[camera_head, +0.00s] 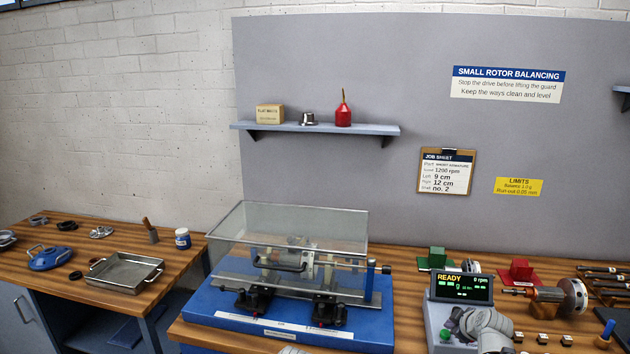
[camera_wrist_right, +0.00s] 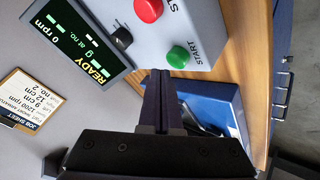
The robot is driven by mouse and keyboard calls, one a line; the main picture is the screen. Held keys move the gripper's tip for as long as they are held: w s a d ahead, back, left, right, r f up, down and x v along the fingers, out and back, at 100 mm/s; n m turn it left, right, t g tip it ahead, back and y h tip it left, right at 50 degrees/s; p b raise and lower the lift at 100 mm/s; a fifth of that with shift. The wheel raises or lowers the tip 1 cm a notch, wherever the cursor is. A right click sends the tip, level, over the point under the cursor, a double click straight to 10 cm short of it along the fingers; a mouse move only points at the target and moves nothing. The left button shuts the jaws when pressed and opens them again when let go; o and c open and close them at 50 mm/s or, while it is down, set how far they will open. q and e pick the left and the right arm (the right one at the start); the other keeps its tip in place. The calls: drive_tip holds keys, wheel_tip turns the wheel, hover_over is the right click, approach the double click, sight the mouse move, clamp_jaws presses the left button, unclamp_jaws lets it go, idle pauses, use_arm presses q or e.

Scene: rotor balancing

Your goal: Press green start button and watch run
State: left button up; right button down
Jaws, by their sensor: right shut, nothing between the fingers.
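The grey control box (camera_head: 436,318) stands right of the balancing machine. Its display (camera_head: 462,288) reads READY and 0 rpm. The green start button (camera_head: 446,335) is on its front; it shows clearly in the right wrist view (camera_wrist_right: 180,57), labelled START. My right gripper (camera_wrist_right: 161,75) is shut and empty, its tips close to the green button in that view; I cannot tell whether they touch. The clear guard (camera_head: 290,225) is down over the rotor area of the machine on its blue base (camera_head: 250,315). My left gripper is not in view.
A red stop button (camera_wrist_right: 148,9) and a black knob (camera_wrist_right: 121,38) sit beside the green button. A metal tray (camera_head: 124,270) is on the left table.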

drive_tip(key=shift+f, duration=0.35)
